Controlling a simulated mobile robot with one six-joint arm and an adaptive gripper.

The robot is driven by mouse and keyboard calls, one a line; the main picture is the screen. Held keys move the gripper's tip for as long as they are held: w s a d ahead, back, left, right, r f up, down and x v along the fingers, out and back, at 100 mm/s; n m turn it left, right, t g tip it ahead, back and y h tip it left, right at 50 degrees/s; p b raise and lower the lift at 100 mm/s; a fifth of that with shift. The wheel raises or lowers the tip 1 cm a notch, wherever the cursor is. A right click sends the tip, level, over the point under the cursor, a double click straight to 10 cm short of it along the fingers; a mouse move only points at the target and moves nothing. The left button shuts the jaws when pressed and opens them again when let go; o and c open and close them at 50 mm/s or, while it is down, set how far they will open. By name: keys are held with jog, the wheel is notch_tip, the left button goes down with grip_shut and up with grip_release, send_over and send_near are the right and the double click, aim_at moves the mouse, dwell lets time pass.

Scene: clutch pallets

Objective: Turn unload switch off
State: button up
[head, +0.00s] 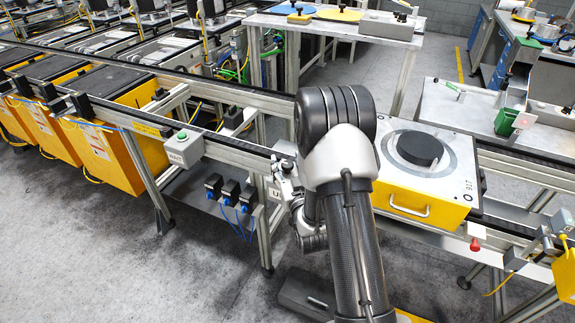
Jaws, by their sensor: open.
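A small pale box (275,193) on the front rail of the conveyor shows a label that starts with "U". The rest of the label is hidden behind my arm, so I cannot tell for sure that it is the unload switch. No switch lever or its position can be made out there. My gripper (284,166) is just above this box at the rail, small and partly covered by my arm. It is open, with nothing visible in it. I cannot tell whether it touches the box or a switch.
A grey box with a green button (182,135) sits on the rail to the left. A yellow pallet (410,202) with a black disc stands on the conveyor right of my arm. A red knob (475,244) is at the right. The floor at front left is clear.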

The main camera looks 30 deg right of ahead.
aim_at(289, 169)
jog(key=v, duration=0.7)
jog(key=shift+s, duration=0.3)
dwell(0.3)
